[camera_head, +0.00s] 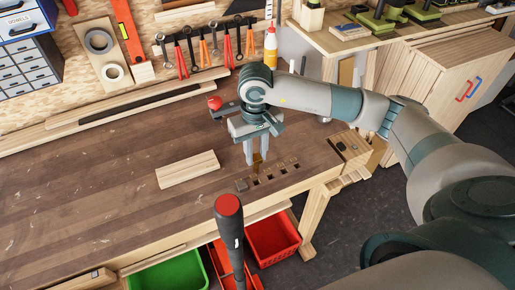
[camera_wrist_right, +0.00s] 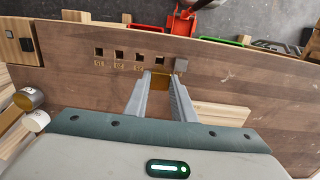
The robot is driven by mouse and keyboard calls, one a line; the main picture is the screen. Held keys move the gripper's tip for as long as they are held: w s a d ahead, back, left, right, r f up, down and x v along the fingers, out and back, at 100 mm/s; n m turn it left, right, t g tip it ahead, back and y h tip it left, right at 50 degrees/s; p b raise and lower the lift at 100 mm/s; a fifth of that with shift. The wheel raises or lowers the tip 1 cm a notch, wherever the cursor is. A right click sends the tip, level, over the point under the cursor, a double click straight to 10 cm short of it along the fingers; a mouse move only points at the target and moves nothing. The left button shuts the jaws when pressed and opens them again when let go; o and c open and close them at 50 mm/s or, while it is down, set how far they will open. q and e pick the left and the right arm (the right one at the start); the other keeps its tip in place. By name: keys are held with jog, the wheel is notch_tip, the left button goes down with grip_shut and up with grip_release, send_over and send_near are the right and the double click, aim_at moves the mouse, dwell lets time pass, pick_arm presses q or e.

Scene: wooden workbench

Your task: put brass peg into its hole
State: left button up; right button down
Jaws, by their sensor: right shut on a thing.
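My right gripper (camera_head: 255,158) points down over the bench and is shut on the brass peg (camera_head: 257,159). In the right wrist view the peg (camera_wrist_right: 159,81) shows as a gold block between the two fingers (camera_wrist_right: 159,87). A row of several dark square holes (camera_head: 269,176) runs along the bench's front edge. They also show in the right wrist view (camera_wrist_right: 139,57), with small labels that I cannot read. The peg is close to the row, near its grey-block end; I cannot tell its height above the wood. My left gripper is not in view.
A small grey block (camera_head: 241,185) stands at the row's left end. A pale wooden board (camera_head: 188,169) lies left of the gripper. A red-topped dark handle (camera_head: 229,225) rises at the front. Red (camera_head: 272,238) and green (camera_head: 168,272) bins sit below the edge.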

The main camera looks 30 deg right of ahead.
aim_at(257, 164)
jog(key=shift+s+d, duration=0.1)
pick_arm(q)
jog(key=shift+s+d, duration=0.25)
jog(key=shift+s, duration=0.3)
pick_arm(e)
jog(key=shift+f, duration=0.1)
jog(key=shift+f, duration=0.6)
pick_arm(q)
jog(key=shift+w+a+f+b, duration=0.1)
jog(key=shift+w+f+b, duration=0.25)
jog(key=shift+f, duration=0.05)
pick_arm(e)
jog(key=shift+f, duration=1.55)
pick_arm(q)
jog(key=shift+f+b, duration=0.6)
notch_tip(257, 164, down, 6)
jog(key=b, duration=0.6)
pick_arm(e)
jog(key=shift+f, duration=2.6)
